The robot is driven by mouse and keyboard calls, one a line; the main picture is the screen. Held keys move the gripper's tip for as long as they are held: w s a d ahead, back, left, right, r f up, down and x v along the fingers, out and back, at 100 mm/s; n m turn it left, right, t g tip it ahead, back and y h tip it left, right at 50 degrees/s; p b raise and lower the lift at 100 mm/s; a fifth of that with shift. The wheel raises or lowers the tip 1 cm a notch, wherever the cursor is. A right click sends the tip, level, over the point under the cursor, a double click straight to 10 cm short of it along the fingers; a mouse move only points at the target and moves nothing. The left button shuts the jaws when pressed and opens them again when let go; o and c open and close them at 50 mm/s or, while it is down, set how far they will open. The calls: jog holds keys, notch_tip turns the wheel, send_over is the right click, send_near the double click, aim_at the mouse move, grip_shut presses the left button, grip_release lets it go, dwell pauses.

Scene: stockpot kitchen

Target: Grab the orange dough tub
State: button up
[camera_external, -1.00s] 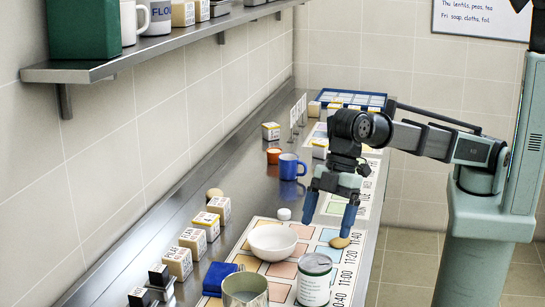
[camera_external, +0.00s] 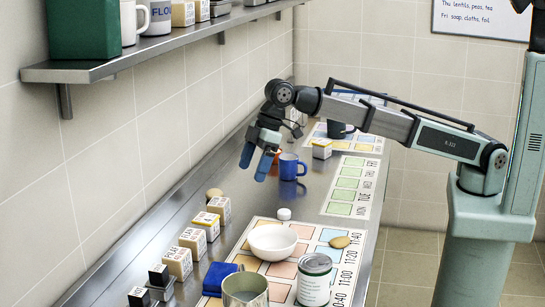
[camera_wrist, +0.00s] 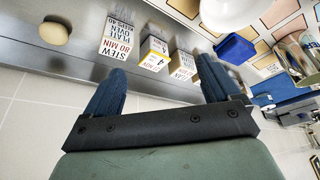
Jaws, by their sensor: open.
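Several labelled boxes (camera_external: 206,225) line the wall side of the steel counter. A white bowl (camera_external: 272,242), a tin (camera_external: 315,280), a metal pot (camera_external: 245,291) and a blue block (camera_external: 218,278) stand nearer. A yellow-topped box (camera_external: 322,149) and dark mug (camera_external: 338,129) stand farther back.

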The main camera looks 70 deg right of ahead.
jog(key=w+d+m+t+h, duration=0.15)
jog(key=w+d, duration=0.45)
jog(key=d, duration=0.9)
jog(key=w+d+m+g, duration=0.1)
jog(key=w+d+m, duration=0.35)
jog(key=d, duration=2.85)
jog(key=s+f+n, duration=0.1)
jog(key=f, duration=0.2)
jog(key=s+d+f+n+g, duration=0.1)
jog(key=f, duration=0.3)
jog(key=f+n+g, duration=0.1)
jog(key=f+n, duration=0.1)
jog(key=f, duration=0.1)
jog(key=shift+s+d+f+g+h, duration=0.15)
jog(key=shift+s+d+g+h, duration=0.1)
jog(key=shift+s+h, duration=0.15)
jog(key=shift+w+a+f, duration=0.1)
jog(key=shift+a+f, duration=0.1)
jog(key=shift+f, duration=1.1)
jog(key=shift+a+f, duration=0.15)
jog(key=shift+f, duration=1.15)
jog(key=shift+c, duration=0.4)
